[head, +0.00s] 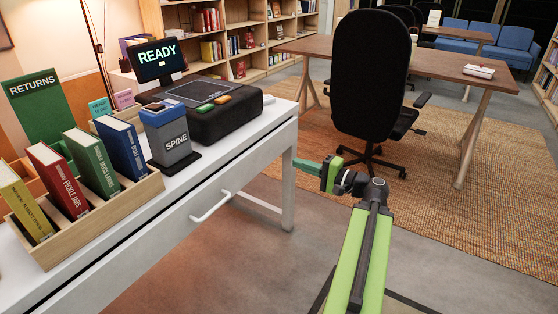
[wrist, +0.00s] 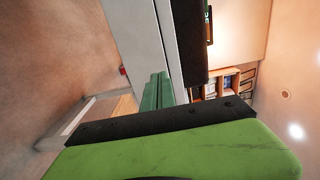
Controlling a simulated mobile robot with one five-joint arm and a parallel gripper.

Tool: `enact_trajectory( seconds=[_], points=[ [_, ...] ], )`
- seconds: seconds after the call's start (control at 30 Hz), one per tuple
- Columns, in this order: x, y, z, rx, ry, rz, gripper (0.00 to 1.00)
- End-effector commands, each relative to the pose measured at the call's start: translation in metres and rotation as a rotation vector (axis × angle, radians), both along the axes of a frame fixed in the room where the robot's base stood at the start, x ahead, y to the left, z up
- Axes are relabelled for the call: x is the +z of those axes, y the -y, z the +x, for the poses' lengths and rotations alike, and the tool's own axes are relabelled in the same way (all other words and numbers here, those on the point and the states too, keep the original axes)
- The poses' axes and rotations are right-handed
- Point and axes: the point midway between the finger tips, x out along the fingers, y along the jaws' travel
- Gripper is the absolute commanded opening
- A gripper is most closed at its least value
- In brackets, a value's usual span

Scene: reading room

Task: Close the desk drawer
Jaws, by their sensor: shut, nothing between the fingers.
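The white desk (head: 262,128) runs along the left of the head view. Its drawer front (head: 240,178) faces the open floor and has a white bar handle (head: 211,207). The front looks close to flush with the desk; I cannot tell whether a small gap is left. My gripper (head: 305,166) is shut and empty, to the right of the handle and near the desk's right end, apart from the handle. In the wrist view my green fingers (wrist: 156,92) lie together beside the desk's white edge (wrist: 140,30). The handle is not clearly seen there.
A book rack (head: 140,195), a spine labeller (head: 170,135) and a black machine (head: 215,115) stand on the desk. A black office chair (head: 370,75) and a wooden table (head: 440,62) are beyond my arm. The floor before the desk is clear.

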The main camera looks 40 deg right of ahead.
Motion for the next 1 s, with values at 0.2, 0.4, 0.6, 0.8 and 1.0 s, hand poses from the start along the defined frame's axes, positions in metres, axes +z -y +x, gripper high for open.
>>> enact_trajectory(
  seconds=[0.2,0.4,0.6,0.8,1.0],
  points=[
    [0.000,-0.016,0.043,0.006,-0.001,0.000,0.00],
    [0.000,-0.029,0.085,0.006,-0.002,-0.001,0.00],
    [0.000,-0.039,0.115,0.005,-0.002,-0.001,0.00],
    [0.000,-0.043,0.126,0.005,-0.002,-0.001,0.00],
    [0.000,-0.043,0.126,0.005,-0.002,-0.001,0.00]
  ],
)
